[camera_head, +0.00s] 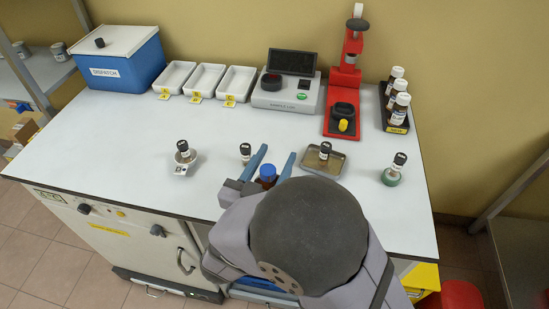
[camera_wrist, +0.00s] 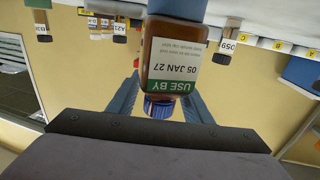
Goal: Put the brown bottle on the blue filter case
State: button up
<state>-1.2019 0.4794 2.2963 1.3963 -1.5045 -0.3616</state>
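The brown bottle (camera_head: 266,183) has a blue cap and stands upright between the two blue fingers of my gripper (camera_head: 280,151), near the table's front edge. The upside-down wrist view shows its body and USE BY label (camera_wrist: 175,75) large, with the fingers (camera_wrist: 160,85) close on both sides. I cannot tell whether they press on it. A blue block (camera_wrist: 178,8) shows right at the bottle's base; it may be the blue filter case, and I cannot tell whether they touch. My arm hides the area below the gripper in the head view.
White trays (camera_head: 205,79), an analyser (camera_head: 287,95) and a red press (camera_head: 342,118) stand behind.

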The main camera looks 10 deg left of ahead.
jog(key=shift+r, duration=0.15)
jog(key=s+a+b, duration=0.1)
jog(key=s+a, duration=0.1)
jog(key=s, duration=0.9)
jog(key=shift+s+b, duration=0.4)
jog(key=shift+a, duration=0.1)
jog(key=w+a+r+n+g+y+p, duration=0.5)
jog(key=a+r+g+y+p, duration=0.4)
jog(key=p, duration=0.6)
jog(key=s+d+f+g+h+b, duration=0.1)
jog(key=d+f, duration=0.3)
jog(key=d, duration=0.5)
jog(key=s+d+f+m+g+h, duration=0.1)
jog(key=d+f+g+h, duration=0.1)
jog(key=d, duration=0.7)
jog(key=s+d+f+g+h+b, duration=0.1)
jog(key=d+f+g, duration=0.3)
jog(key=d, duration=0.6)
jog(key=shift+f+h+b, duration=0.3)
jog(key=shift+f, duration=0.55)
jog(key=s+d, duration=0.1)
jog(key=d, duration=0.1)
jog(key=s+d+f+m+g+b, duration=0.1)
jog(key=d, duration=0.2)
jog(key=s+d+f+m+h, duration=0.1)
jog(key=s+d, duration=0.1)
jog(key=shift+d+g, duration=0.3)
jog(key=shift+g, duration=0.1)
